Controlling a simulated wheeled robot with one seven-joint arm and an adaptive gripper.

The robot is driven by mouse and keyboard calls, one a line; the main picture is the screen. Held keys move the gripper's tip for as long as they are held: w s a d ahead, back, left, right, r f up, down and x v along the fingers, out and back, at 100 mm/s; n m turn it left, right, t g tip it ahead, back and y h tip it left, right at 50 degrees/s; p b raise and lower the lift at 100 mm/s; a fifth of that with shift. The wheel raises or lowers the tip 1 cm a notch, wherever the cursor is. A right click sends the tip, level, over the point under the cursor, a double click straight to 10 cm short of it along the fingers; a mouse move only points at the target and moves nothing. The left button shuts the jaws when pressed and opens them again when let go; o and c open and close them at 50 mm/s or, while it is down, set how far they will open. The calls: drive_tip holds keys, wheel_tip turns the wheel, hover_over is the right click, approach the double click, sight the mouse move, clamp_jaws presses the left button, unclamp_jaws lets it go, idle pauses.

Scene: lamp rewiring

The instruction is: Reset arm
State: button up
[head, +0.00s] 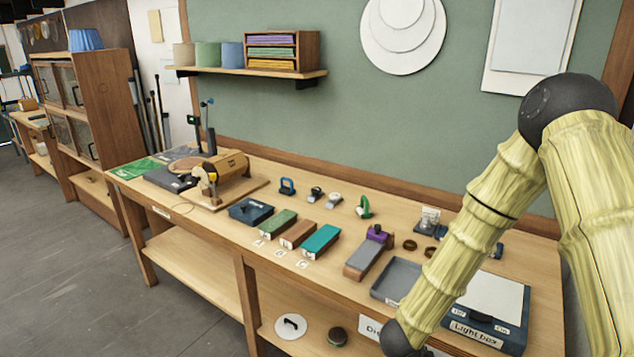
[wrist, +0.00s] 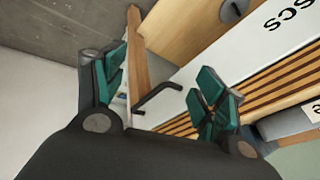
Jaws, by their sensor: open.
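My arm comes in from the right in the head view, bent at a dark elbow joint, with its lower end in front of the bench's right front edge. The gripper itself is cut off or hidden there. In the wrist view my gripper (wrist: 160,95) is open, its two green-padded fingers wide apart. A dark bent rod or handle (wrist: 158,97) shows between the fingers; I cannot tell how far off it is. Nothing is held. Below the fingers are a white strip with lettering (wrist: 230,50) and wooden slats (wrist: 262,88).
The workbench (head: 215,215) carries a light box (head: 485,325), a grey tray (head: 397,280), green (head: 278,222), brown (head: 298,234) and teal (head: 321,240) blocks, and a wooden cylinder device (head: 222,172). The lower shelf holds a white disc (head: 291,334). Floor (head: 70,255) at left is clear.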

drive_tip(key=s+f+n+y, duration=0.1)
drive_tip(key=s+f+n, duration=0.4)
drive_tip(key=s, duration=0.4)
drive_tip(key=s+a+f+n+g+y, duration=0.1)
drive_tip(key=s+f+n+y, duration=0.1)
drive_tip(key=s+f+n, duration=0.3)
drive_tip(key=s+a+f+n+g+y+b, duration=0.1)
drive_tip(key=s+f+n, duration=0.4)
drive_tip(key=s+n, duration=0.4)
drive_tip(key=s, duration=0.4)
drive_tip(key=shift+a+f+n, duration=0.2)
drive_tip(key=shift+f+n, duration=0.1)
drive_tip(key=shift+f, duration=0.05)
